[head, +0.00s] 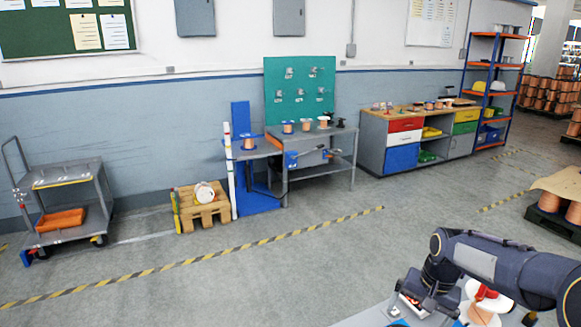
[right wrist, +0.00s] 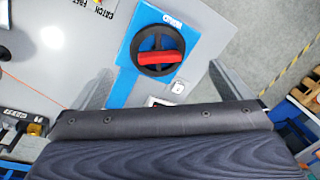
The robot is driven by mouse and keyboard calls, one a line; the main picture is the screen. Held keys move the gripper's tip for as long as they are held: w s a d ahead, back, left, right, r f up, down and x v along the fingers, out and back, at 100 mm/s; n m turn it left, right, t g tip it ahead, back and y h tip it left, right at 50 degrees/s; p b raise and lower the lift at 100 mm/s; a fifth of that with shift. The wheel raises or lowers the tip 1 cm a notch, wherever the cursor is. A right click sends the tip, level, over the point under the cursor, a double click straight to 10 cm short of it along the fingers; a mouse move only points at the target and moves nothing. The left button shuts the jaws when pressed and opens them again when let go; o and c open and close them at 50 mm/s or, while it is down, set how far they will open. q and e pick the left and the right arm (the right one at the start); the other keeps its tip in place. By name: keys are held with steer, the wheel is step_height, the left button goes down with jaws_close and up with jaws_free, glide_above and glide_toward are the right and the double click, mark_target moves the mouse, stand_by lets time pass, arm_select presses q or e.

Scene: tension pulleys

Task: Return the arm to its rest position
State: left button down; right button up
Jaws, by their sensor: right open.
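My right arm comes in from the right edge of the head view, and its gripper (head: 428,294) points down over a grey surface at the bottom. In the right wrist view the right gripper (right wrist: 160,84) has its two fingers spread wide apart with nothing held between them. Ahead of the fingers is a black round dial with a red handle (right wrist: 160,58) on a blue plate (right wrist: 125,46). The red handle lies nearly level and is clear of the fingers. My left gripper is in neither view.
A white spool (head: 487,301) with copper-coloured winding stands beside my right arm. The grey panel (right wrist: 60,35) carries printed labels. Across open floor are a cart (head: 70,180), a wooden pallet (head: 203,207), a workbench (head: 330,150) and shelves (head: 490,95).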

steer(key=s+a+r+n+t+y, duration=0.1)
steer(key=s+a+r, duration=0.25)
steer(key=s, duration=0.35)
steer(key=s+a+r+n+t+y, duration=0.15)
steer(key=s+r, duration=0.25)
steer(key=s, duration=0.4)
steer(key=s+a+f+n+t, duration=0.1)
steer(key=s+a+n+t, duration=0.1)
steer(key=s+a, duration=0.3)
steer(key=s, duration=0.4)
steer(key=shift+s+a+f+n, duration=0.25)
steer(key=shift+s+f+n, duration=0.1)
steer(key=shift+s+f, duration=0.05)
